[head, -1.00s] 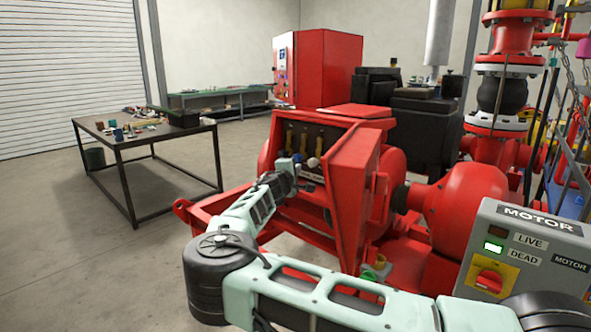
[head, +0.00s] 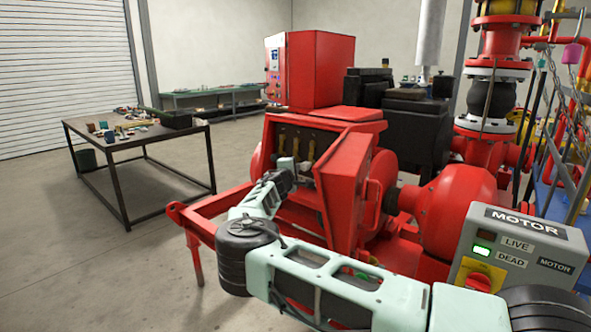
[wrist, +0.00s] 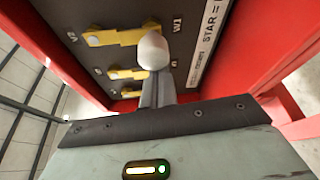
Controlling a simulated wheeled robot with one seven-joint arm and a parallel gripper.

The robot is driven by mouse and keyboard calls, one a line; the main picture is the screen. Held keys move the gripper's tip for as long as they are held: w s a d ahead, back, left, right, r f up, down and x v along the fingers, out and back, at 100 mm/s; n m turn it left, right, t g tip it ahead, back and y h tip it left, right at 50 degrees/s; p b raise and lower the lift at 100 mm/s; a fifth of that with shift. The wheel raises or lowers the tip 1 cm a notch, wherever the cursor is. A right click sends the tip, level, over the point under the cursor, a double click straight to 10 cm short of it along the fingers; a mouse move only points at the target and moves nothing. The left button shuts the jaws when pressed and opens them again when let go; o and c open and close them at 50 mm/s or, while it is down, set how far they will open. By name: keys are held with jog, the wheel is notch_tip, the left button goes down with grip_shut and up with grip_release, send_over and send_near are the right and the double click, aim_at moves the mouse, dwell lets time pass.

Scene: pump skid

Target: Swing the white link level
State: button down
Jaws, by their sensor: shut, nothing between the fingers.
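The open red terminal box (head: 345,180) shows several brass-yellow links inside. In the wrist view one yellow link (wrist: 110,38) lies near the top, between terminals marked V2 and W1, and two shorter-looking ones (wrist: 127,74) lie lower. A white rounded knob (wrist: 153,50), seemingly the white link's end, stands in front of the top link and hides part of it. My gripper (wrist: 157,85) is shut and empty, its fingertips just below the knob; I cannot tell whether they touch it. In the head view my gripper (head: 287,165) reaches into the box mouth.
The box's red door (head: 347,195) stands open just right of my gripper. Red box walls close in on both sides in the wrist view. A grey MOTOR panel (head: 522,250) shows a green lamp by LIVE and DEAD labels. A table (head: 135,138) with small items stands left; the floor between is free.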

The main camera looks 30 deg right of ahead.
aim_at(306, 169)
jog(key=s+n+p, duration=0.1)
jog(key=s+d+n+g+p, duration=0.1)
jog(key=n, duration=0.1)
jog(key=s+n+g+y+p, duration=0.1)
jog(key=shift+s+d+r+n, duration=0.15)
jog(key=shift+s+r+n, duration=0.1)
jog(key=shift+s+n, duration=0.1)
jog(key=s+d+r+n+g+h+p, duration=0.1)
jog(key=s+d+r+n+g+p, duration=0.1)
jog(key=s+r+n+g+p, duration=0.3)
jog(key=shift+s+n+p, duration=0.15)
jog(key=shift+n+p, duration=1.3)
jog(key=shift+p, duration=1)
jog(key=shift+r, duration=0.25)
